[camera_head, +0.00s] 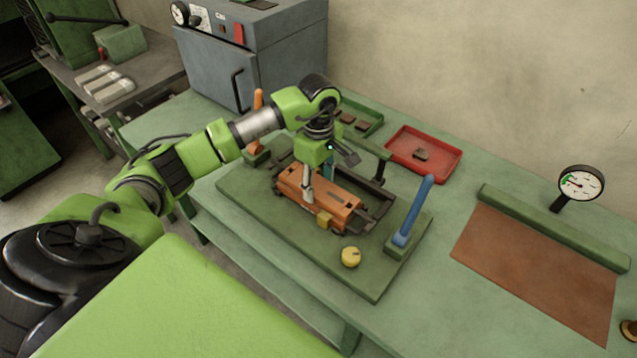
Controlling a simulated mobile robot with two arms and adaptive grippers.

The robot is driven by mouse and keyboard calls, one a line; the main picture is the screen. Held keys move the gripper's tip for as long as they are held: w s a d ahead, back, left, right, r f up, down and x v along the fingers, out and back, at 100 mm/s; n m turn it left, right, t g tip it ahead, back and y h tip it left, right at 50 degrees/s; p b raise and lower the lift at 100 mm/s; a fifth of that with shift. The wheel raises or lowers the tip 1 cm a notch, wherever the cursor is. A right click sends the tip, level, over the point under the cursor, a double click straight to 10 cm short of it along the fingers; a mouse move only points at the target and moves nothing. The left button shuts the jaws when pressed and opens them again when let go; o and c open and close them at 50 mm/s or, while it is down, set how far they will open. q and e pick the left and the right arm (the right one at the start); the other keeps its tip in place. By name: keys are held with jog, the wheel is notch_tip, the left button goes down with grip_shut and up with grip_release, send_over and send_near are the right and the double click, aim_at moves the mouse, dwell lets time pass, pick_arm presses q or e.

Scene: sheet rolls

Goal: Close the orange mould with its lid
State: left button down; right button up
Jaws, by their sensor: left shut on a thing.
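The orange mould (330,210) lies on a dark green board on the bench, with dark rails beside it. Its orange top has a slot and a small yellow block at the front edge. My left gripper (309,194) points down over the left part of the mould and is shut on the lid. The gripper hides much of the lid, and I cannot tell clearly where lid and mould part. A teal piece shows behind the fingers. My right gripper is not in view.
A blue upright handle (414,211) and a yellow knob (350,257) stand on the board. An orange handle (258,110) stands behind my left arm. A red tray (424,154), a brown sheet (540,265) and a dial gauge (581,184) are at the right.

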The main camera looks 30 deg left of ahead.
pick_arm(q)
jog(key=shift+r, duration=0.1)
jog(key=c, duration=1.2)
grip_release()
jog(key=shift+o, duration=1)
jog(key=shift+s, duration=0.1)
notch_tip(320, 180, up, 12)
